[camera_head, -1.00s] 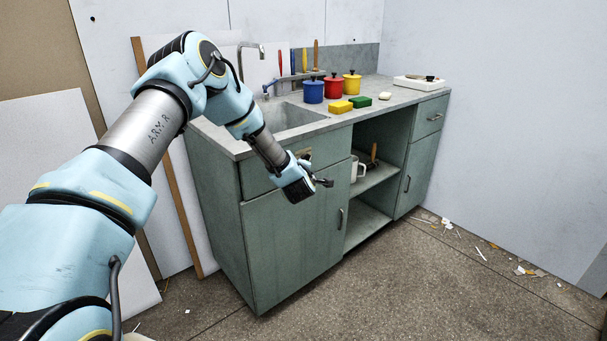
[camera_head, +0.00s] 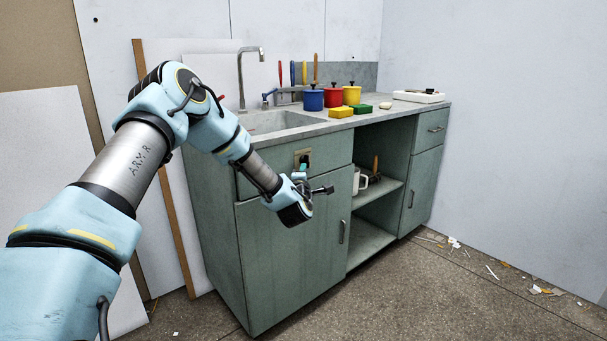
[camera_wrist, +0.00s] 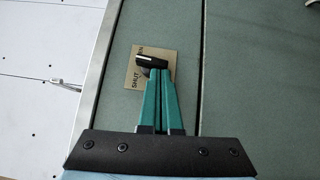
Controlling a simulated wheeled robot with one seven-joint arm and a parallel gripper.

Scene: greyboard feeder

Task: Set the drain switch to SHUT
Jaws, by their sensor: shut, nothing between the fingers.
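The drain switch (camera_wrist: 152,61) is a small black lever with a white line, on a tan plate (camera_wrist: 134,76) on the front of the cabinet. The plate reads SHUT at lower left in the wrist view, and a partly covered word ending in EN is above it. The lever lies between the words, its white-marked end toward the left of the picture. My gripper (camera_wrist: 160,72) is shut and empty, its teal fingertips right at the lever's right part; I cannot tell whether they touch. In the head view the plate (camera_head: 303,154) shows just above my gripper (camera_head: 302,169).
The green cabinet (camera_head: 286,245) has door handles and an open shelf bay holding a white mug (camera_head: 359,181). The grey countertop (camera_head: 388,113) bears a sink, canisters and sponges. Debris lies on the floor at right; the floor before the cabinet is clear.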

